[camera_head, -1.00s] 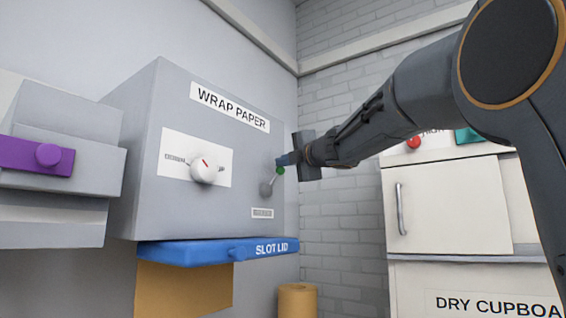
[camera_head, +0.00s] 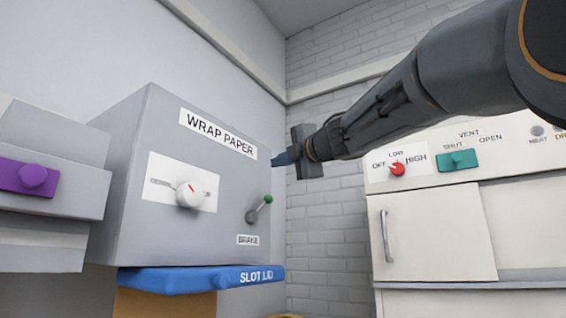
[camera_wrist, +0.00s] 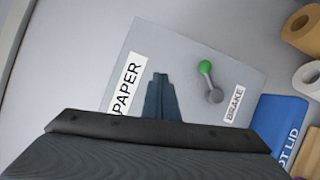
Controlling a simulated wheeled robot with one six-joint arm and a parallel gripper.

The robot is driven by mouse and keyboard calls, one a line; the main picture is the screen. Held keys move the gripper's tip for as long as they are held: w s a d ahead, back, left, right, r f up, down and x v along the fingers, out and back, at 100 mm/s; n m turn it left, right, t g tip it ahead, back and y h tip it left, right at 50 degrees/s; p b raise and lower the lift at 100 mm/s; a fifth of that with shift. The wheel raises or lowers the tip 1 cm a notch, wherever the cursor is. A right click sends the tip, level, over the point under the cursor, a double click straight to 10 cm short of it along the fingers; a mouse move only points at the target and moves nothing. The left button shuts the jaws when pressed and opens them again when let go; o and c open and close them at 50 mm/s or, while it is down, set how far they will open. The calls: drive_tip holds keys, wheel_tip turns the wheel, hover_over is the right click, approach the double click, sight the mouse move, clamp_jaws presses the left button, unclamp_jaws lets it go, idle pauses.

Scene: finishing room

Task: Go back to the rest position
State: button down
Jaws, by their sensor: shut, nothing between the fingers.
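My gripper (camera_head: 284,158) is at the right edge of the wrap paper box (camera_head: 125,190) in the head view, near the top right corner of its front. In the wrist view my gripper's fingers (camera_wrist: 161,97) are together, with nothing between them, in front of the box face. The brake lever (camera_head: 259,208) has a green knob and tilts up to the right in the head view. The wrist view shows the lever (camera_wrist: 208,80) to the right of the fingers, apart from them.
The blue slot lid (camera_head: 200,279) juts out below the box. A grey unit with a purple slider (camera_head: 33,176) stands at the left. A white dry cupboard (camera_head: 440,235) with a red knob (camera_head: 397,169) and a teal vent switch (camera_head: 457,160) stands at the right. Paper rolls (camera_wrist: 305,30) show in the wrist view.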

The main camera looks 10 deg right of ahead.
drive_tip(key=shift+s+d+r, duration=0.2)
drive_tip(key=shift+s+d, duration=0.15)
drive_tip(key=shift+s, duration=0.3)
